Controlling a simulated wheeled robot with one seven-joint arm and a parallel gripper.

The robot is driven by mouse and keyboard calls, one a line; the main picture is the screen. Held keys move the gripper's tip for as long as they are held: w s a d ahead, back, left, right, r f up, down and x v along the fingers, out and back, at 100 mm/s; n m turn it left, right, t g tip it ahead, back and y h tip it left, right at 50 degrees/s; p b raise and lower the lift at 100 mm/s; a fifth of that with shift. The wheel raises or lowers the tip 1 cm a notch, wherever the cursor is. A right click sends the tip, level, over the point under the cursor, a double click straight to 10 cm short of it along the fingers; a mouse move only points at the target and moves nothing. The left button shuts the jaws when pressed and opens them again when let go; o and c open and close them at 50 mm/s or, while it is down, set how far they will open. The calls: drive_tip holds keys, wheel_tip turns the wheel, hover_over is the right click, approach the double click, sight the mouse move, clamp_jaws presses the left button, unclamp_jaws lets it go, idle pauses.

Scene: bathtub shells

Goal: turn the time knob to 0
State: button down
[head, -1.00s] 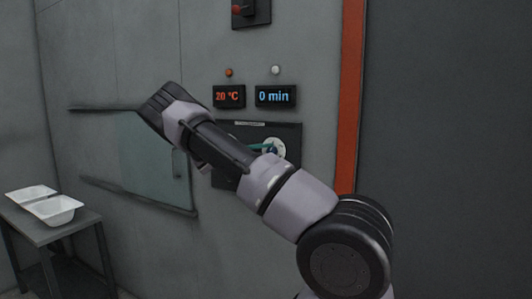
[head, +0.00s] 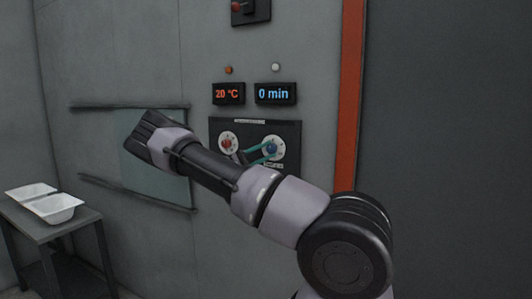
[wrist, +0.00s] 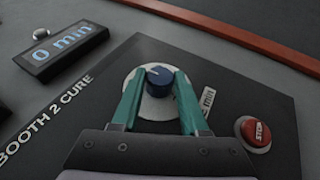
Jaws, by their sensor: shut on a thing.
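The time knob is a blue knob (wrist: 159,80) on a pale round dial (wrist: 148,101). In the head view the blue knob (head: 270,148) is on the right of the black control panel (head: 290,128). My gripper (wrist: 158,84) has teal fingers, one on each side of the blue knob, and is shut on it. A white mark on the knob points to the upper left in the wrist view. The time display (head: 275,94) reads "0 min", and it also shows in the wrist view (wrist: 62,46).
A red knob (head: 227,144) on a white dial is left of the blue one. The temperature display (head: 228,94) reads 20 °C. A red STOP button (wrist: 256,131) is close to my right finger. A table (head: 50,231) with white shells (head: 56,208) stands at the left.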

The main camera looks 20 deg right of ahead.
drive_tip(key=shift+c, duration=2.1)
unclamp_jaws()
drive_tip(key=shift+a, duration=0.1)
drive_tip(key=v, duration=1)
drive_tip(key=shift+w+a+f, duration=0.2)
drive_tip(key=shift+a+f, duration=0.05)
